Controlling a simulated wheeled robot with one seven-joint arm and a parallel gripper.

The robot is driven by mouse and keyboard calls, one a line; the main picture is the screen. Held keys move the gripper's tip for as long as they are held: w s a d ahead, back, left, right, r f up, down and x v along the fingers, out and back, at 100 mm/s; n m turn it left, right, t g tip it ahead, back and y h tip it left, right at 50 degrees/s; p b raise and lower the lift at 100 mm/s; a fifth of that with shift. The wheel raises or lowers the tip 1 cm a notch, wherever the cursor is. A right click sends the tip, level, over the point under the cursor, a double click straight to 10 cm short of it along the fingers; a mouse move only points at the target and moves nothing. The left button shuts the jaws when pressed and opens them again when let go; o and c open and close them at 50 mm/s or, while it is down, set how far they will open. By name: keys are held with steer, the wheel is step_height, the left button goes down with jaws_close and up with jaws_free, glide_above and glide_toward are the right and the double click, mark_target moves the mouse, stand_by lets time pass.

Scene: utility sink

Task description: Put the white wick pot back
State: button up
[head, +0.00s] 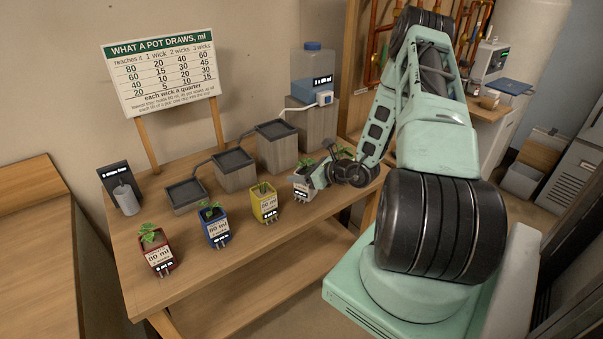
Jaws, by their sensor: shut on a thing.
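The white wick pot (300,190) is at the right end of the row of pots, near the table's front edge, with green leaves above its rim. My gripper (315,178) reaches it from the right and is shut on it. The fingers and wrist cover its right side. I cannot tell whether its base touches the table. Red (161,260), blue (217,232) and yellow (268,208) pots stand to its left, each with a plant, a label and wicks at its foot.
Three grey stepped trays (234,171) stand behind the pots, rising to the right. A bottle (312,65) sits on a grey block behind. A sign (163,72) on wooden legs and a dark display (116,182) stand at the left. Bare wooden tabletop (190,278) lies in front.

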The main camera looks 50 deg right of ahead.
steer(key=o, duration=1.3)
steer(key=b+v, duration=0.4)
steer(key=v, duration=1.3)
steer(key=w+a+r+n+g+y, duration=0.25)
steer(key=a+n, duration=0.25)
steer(key=a, duration=0.3)
steer(key=w+a+r+n+g+y, duration=0.1)
steer(key=a+n+g+y, duration=0.3)
steer(key=a, duration=0.4)
steer(key=w+a+r+n+g+y, duration=0.25)
steer(key=a+n, duration=0.35)
steer(key=a, duration=0.3)
steer(key=s+a+r+n+g+h, duration=0.2)
steer(key=s+a+n+h, duration=0.3)
steer(key=a+n, duration=0.5)
steer(key=s+a+r+n+g+h, duration=0.2)
steer(key=s+a+n+h, duration=0.3)
steer(key=s+a+n, duration=0.5)
steer(key=a+r+n, duration=0.1)
steer(key=n, duration=0.6)
